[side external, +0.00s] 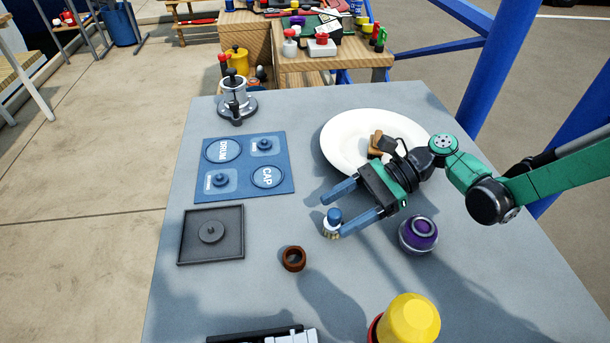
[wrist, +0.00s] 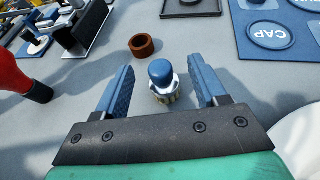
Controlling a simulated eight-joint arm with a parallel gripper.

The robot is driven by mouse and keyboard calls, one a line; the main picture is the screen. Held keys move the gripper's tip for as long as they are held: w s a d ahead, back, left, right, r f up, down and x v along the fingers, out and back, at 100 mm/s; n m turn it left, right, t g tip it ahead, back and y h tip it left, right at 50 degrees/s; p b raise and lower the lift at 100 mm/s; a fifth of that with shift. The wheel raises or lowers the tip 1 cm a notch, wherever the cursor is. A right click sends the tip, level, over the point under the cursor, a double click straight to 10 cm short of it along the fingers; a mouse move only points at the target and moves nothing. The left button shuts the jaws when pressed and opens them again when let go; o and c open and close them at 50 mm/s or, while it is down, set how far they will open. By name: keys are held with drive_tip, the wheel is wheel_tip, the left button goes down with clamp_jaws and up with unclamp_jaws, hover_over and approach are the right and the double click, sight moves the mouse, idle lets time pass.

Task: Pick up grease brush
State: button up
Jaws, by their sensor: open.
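The grease brush appears to be the small upright piece with a blue knob, a pale metal collar and tan bristles (side external: 331,228). It stands on the grey table, bristles down. In the wrist view the brush (wrist: 161,76) shows between the two blue fingers, with a gap on each side. My gripper (side external: 334,214) is open around it and holds nothing. It also shows in the wrist view (wrist: 164,74), with the brush slightly nearer the middle than either finger. Neither finger visibly touches it.
A brown ring (side external: 294,259) lies to the brush's left, and a purple round jar (side external: 418,235) to its right. A white plate (side external: 338,148) is behind my gripper. A blue labelled tray (side external: 244,191), a dark square tray (side external: 186,248) and a yellow-topped object (side external: 409,320) stand around.

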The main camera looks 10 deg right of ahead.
sight(339, 212)
drive_tip(key=shift+x, duration=1.8)
clamp_jaws()
drive_tip(key=shift+r, duration=0.1)
